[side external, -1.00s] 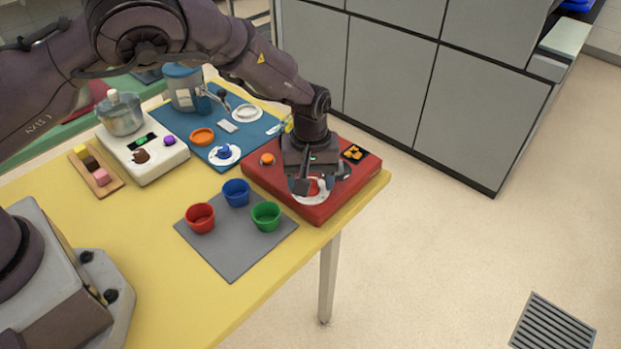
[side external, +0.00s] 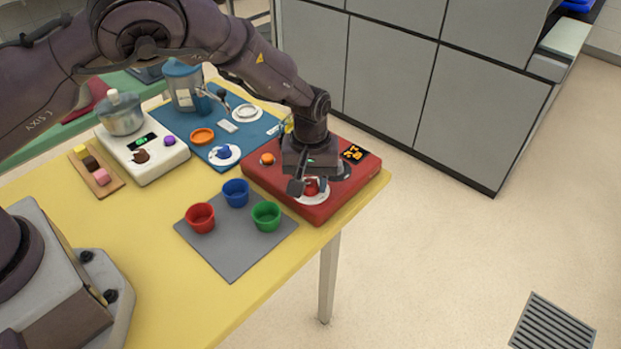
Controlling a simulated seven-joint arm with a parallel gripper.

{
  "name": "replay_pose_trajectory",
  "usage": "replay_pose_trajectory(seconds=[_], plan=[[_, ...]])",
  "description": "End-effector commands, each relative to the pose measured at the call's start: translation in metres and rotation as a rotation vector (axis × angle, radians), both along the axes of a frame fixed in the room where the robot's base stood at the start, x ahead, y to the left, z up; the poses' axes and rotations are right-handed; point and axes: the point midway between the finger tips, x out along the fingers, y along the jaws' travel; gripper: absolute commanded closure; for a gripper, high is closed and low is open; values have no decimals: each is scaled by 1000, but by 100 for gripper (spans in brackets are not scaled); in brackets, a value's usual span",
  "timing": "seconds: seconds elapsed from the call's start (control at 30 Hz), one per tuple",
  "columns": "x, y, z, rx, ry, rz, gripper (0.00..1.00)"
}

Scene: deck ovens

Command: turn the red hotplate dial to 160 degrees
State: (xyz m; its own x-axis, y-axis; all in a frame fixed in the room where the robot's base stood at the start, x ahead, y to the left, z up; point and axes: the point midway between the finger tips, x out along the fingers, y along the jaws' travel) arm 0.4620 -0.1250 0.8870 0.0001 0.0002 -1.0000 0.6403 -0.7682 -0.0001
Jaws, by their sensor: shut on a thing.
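The red hotplate (side external: 352,199) stands at the right end of the yellow table. Its red dial (side external: 311,187) sits on a white ring (side external: 315,198) on the hotplate's top. My gripper (side external: 309,188) points down over the ring and is shut on the dial, one finger on each side. The fingers cover part of the dial, and its pointer and the scale marks are too small to read. A black display (side external: 354,154) with orange figures is on the hotplate's far right; I cannot read the figures.
An orange knob (side external: 267,159) is on the hotplate, left of my gripper. Red (side external: 200,218), blue (side external: 236,192) and green (side external: 266,216) cups stand on a grey mat (side external: 232,261). A white scale-like device (side external: 158,170) with a pot is farther left.

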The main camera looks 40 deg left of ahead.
Motion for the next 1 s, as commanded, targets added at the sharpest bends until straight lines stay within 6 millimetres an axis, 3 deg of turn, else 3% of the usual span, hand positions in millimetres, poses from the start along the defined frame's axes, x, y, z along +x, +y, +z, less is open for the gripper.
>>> replay_pose_trajectory(seconds=[0.6,1.0], plan=[[0,0,1,-2,0,-428,88],[0,0,1,-1,0,-536,88]])
